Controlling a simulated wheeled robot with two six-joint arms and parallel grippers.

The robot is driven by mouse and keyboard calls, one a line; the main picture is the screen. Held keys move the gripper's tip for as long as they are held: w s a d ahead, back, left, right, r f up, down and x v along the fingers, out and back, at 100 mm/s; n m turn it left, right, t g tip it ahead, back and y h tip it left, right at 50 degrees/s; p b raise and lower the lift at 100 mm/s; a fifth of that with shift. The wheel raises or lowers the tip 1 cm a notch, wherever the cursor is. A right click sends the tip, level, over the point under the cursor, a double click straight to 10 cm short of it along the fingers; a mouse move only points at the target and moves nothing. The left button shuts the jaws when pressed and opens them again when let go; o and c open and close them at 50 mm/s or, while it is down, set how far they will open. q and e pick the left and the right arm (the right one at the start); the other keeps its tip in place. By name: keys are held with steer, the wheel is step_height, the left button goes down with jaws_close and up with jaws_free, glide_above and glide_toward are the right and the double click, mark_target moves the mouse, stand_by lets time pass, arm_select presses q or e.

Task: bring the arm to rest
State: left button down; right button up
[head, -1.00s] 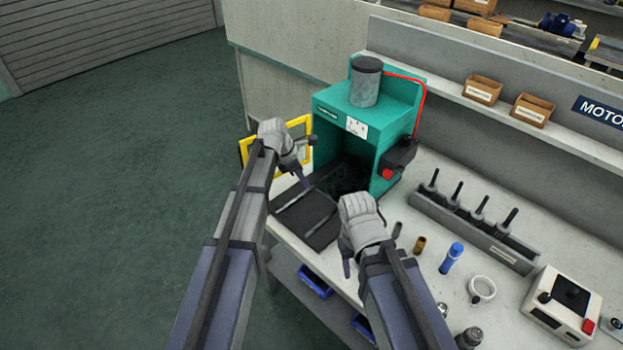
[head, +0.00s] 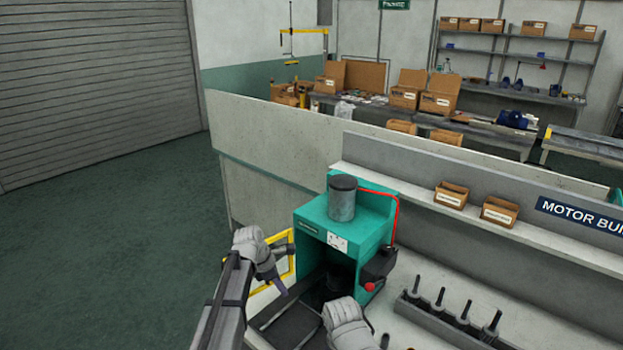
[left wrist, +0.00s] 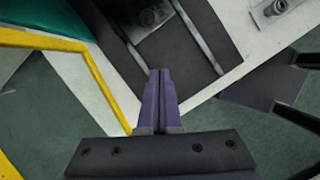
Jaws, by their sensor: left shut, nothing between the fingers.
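My left gripper (head: 283,291) is in front of the teal machine (head: 338,229), beside its open yellow-framed door (head: 287,262). In the left wrist view its two purple-grey fingers (left wrist: 160,100) are together with nothing between them, over the dark slide plate (left wrist: 185,45). My right arm's grey wrist (head: 347,325) shows at the bottom edge of the head view, in front of the machine on the right. Its fingers are cut off or hidden there.
The white bench (head: 420,337) holds a grey rack (head: 450,322) with several dark upright tools. A shelf with two cardboard boxes (head: 451,195) runs behind it. A low partition (head: 275,145) stands behind the machine. Open green floor (head: 100,240) lies to the left.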

arm_select(q)
steer(key=s+d+m+g+y, duration=0.1)
steer(key=s+d+m+y, duration=0.1)
steer(key=s+m, duration=1)
steer(key=s+d+f+m+g+y, duration=0.1)
steer(key=s+d+m+y, duration=0.2)
steer(key=s+m, duration=1)
steer(key=shift+s+d+f+m, duration=0.15)
steer(key=shift+s+d+m, duration=0.15)
steer(key=shift+d+m, duration=0.2)
steer(key=shift+a, duration=0.15)
